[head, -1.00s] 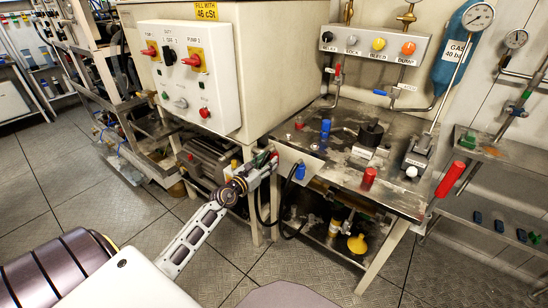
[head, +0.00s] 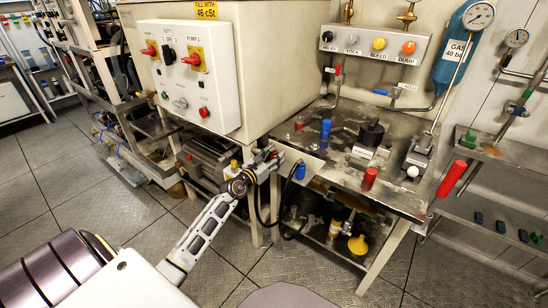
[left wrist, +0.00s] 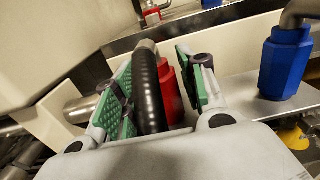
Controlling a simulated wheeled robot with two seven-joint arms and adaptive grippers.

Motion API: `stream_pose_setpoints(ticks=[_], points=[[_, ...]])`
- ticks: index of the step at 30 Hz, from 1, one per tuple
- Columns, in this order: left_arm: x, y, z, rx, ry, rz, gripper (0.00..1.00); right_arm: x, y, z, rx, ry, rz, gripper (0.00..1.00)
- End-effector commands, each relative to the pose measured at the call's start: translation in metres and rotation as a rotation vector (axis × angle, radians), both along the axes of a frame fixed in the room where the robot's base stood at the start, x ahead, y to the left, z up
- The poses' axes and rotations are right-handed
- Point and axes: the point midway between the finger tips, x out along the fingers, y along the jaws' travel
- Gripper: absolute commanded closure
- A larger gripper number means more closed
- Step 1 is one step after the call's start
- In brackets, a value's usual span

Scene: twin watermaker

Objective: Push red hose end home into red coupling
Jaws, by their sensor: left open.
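My left gripper (head: 270,160) is at the front left corner of the steel bench, with its jaws open. In the left wrist view the green-padded jaws of my left gripper (left wrist: 160,82) stand apart on either side of a black hose (left wrist: 150,90) and a red cylindrical fitting (left wrist: 169,92). The red fitting is partly behind the hose. I cannot tell whether it is the hose end or the coupling, nor how the two meet. My right gripper is not in view.
A blue fitting (left wrist: 285,62) is right of my jaws; it also shows in the head view (head: 300,171). The control box (head: 188,75) stands behind and left of my gripper. Open floor lies in front.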

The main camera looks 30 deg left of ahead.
Motion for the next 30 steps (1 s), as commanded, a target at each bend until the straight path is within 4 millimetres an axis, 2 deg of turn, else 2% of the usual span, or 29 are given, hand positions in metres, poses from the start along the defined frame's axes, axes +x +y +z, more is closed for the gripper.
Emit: stream_pose_setpoints(ticks=[6, 15, 30], points=[[-0.0001, 0.0, 0.0001, 0.0, 0.0, 0.0, 0.59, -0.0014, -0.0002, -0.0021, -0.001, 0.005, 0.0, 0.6], [-0.0002, 0.0, 0.0002, 0.001, 0.0, 0.0, 0.96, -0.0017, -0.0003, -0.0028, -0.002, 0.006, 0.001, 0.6], [0.0, -0.0001, 0.0069, 0.0, -0.002, 0.0, 0.97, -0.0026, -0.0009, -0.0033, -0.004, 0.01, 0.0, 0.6]])
